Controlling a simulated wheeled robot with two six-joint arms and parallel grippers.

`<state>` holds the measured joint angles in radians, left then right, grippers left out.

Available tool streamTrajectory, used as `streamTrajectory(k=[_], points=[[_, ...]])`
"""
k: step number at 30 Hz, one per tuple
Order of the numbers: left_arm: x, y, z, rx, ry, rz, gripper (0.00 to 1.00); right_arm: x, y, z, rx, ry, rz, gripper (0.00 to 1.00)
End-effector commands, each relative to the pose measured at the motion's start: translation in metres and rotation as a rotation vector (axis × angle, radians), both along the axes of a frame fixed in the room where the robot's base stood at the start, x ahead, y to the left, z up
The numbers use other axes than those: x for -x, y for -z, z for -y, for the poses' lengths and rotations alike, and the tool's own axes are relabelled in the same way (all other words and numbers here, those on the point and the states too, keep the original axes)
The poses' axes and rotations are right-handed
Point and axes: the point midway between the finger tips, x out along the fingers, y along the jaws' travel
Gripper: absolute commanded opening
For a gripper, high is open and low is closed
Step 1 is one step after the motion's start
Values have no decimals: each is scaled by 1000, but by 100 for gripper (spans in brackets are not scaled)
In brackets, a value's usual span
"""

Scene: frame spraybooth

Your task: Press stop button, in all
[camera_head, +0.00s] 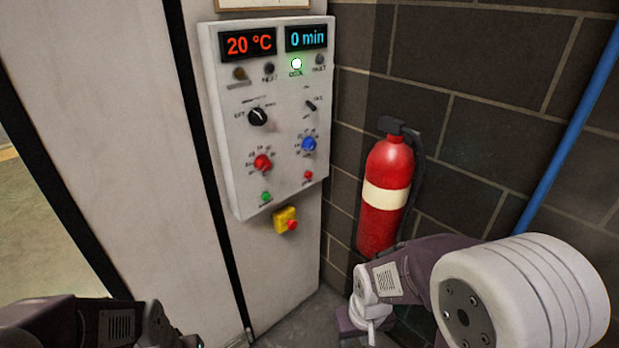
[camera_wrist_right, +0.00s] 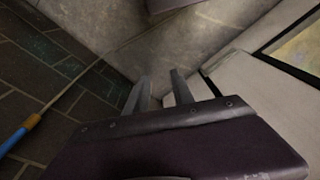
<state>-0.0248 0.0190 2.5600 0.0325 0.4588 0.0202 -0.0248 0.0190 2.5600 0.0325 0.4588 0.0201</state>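The white control panel (camera_head: 285,110) is on the booth wall in the head view. A small red button (camera_head: 308,175) is at its lower right and a small green button (camera_head: 266,196) at its lower left; their labels are too small to read. A yellow box (camera_head: 281,217) with a red mushroom button (camera_head: 292,225) sits just below the panel. My right gripper (camera_wrist_right: 159,88) shows in the right wrist view with its fingers apart and nothing between them, pointing toward the floor. In the head view my right arm is low, right of and apart from the panel. My left gripper is out of view.
The panel also carries a black knob (camera_head: 258,117), red knob (camera_head: 262,163) and blue knob (camera_head: 308,145). A red fire extinguisher (camera_head: 386,190) hangs on the brick wall to the right.

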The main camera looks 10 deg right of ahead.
Motion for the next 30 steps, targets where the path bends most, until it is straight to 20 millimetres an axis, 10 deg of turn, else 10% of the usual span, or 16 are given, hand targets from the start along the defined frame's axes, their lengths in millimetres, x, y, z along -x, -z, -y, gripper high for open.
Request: streamTrajectory(k=[3,30], points=[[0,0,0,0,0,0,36,0,0,0,0,0,0,0],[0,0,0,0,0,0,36,0,0,0,0,0,0,0]])
